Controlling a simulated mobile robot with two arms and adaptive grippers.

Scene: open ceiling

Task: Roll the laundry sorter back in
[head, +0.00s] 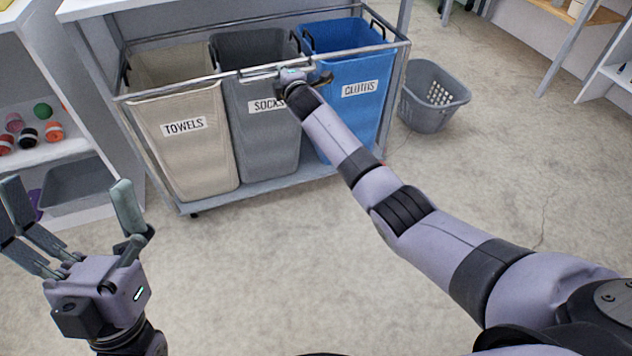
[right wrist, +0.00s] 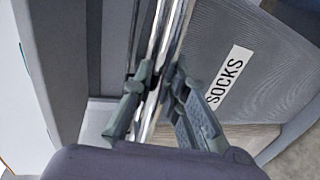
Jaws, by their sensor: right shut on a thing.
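The laundry sorter (head: 388,107) is a metal frame on casters with three bags: a beige one labelled TOWELS (head: 190,150), a grey one labelled SOCKS (head: 262,135) and a blue one labelled CLOTHS (head: 352,115). It stands partly under a white counter. My right gripper (head: 290,75) is shut on the sorter's front top rail, above the SOCKS bag. In the right wrist view its fingers (right wrist: 152,105) lie on both sides of the shiny rail (right wrist: 165,60), beside the SOCKS label. My left gripper (head: 75,225) is open and empty above the floor at the left.
A grey laundry basket (head: 432,97) stands on the floor just right of the sorter. A shelf at the left holds coloured balls (head: 28,133) and a grey bin (head: 78,187). Table legs (head: 566,50) and shelving stand at the far right. The floor before the sorter is clear.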

